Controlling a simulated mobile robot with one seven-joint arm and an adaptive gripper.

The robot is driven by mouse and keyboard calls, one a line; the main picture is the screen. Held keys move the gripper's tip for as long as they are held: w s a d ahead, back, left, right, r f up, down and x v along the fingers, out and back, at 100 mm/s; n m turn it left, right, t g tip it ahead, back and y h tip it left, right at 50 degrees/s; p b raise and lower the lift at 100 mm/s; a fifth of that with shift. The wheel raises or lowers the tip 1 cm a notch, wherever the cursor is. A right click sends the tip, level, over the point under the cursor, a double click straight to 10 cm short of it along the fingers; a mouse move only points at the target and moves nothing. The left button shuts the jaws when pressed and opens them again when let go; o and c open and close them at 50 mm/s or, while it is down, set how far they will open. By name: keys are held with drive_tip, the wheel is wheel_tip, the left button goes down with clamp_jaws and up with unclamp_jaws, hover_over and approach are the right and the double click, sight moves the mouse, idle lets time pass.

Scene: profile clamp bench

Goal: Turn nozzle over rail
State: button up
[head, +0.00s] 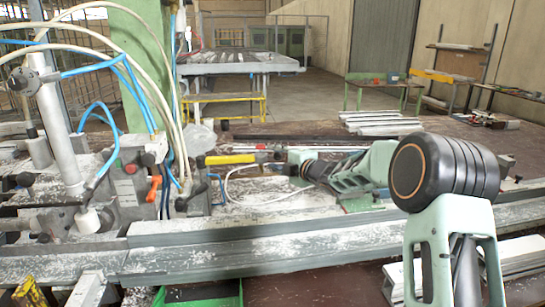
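A long grey rail (250,252), dusted with white powder, runs across the front of the bench. On the left, a tilted grey cylinder (58,135) reaches down to a short white tip (88,220) just behind the rail; this may be the nozzle, but I cannot be sure. My mint-green arm (445,225) rises at the right front and bends back over the bench behind the rail. Its dark far end (298,163), where my gripper seems to be, points left, well to the right of the white tip. Its fingers are not clear, and I see nothing held.
A valve block (128,185) with orange and red knobs and blue and white hoses crowds the left. A yellow-handled tool (230,159) and a loose white cable (255,197) lie mid-bench. Several pale profiles (380,123) lie behind. A green bin (205,295) is below the rail.

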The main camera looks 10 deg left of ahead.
drive_tip(key=shift+x, duration=0.85)
clamp_jaws()
